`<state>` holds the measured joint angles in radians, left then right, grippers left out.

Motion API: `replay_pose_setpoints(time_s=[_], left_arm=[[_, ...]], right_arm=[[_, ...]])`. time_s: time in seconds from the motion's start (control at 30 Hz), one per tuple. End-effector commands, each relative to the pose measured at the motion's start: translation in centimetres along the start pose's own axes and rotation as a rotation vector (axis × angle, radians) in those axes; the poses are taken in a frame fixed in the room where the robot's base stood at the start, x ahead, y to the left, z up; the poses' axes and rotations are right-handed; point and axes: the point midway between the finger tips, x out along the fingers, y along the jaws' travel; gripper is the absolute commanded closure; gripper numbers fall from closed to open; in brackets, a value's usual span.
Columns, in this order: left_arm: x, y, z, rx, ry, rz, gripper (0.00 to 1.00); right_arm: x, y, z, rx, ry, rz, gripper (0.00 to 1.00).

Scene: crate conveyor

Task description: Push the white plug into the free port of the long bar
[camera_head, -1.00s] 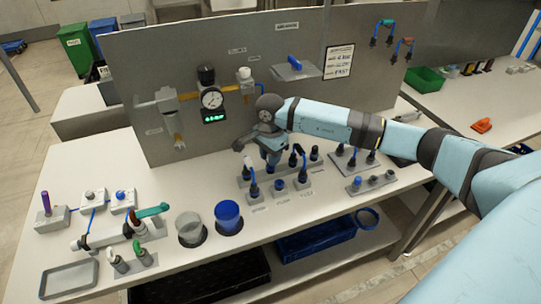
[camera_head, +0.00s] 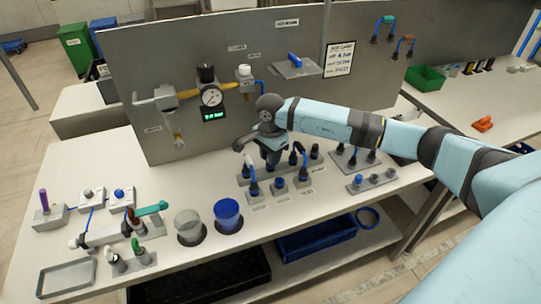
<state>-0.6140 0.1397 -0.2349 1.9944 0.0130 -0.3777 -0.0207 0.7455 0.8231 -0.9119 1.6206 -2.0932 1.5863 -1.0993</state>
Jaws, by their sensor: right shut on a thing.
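The long grey bar (camera_head: 305,163) lies on the bench below the wall panel, with several dark plugs and blue hoses on it. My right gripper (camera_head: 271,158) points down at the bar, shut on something. Its fingers and a dark blue part below them overlap, so the held thing's shape and colour are unclear. A small pale tip (camera_head: 248,159) shows left of the gripper, at the top of a blue hose; I cannot tell whether it is the white plug. The gripper and hoses hide part of the bar, and I cannot pick out the free port. My left gripper is not visible.
Small labelled blocks (camera_head: 279,187) stand just in front of the bar. A grey cup (camera_head: 189,226) and a blue cup (camera_head: 227,212) stand front left. The upright panel (camera_head: 190,65) closes the back.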

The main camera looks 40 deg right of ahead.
Motion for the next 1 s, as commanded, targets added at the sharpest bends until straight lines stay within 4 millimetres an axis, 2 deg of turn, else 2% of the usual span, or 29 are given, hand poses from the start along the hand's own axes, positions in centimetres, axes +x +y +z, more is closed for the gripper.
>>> replay_pose_setpoints(time_s=[1.0], left_arm=[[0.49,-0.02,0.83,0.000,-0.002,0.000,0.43]], right_arm=[[0.78,0.00,-0.02,0.000,0.000,0.000,0.94]])
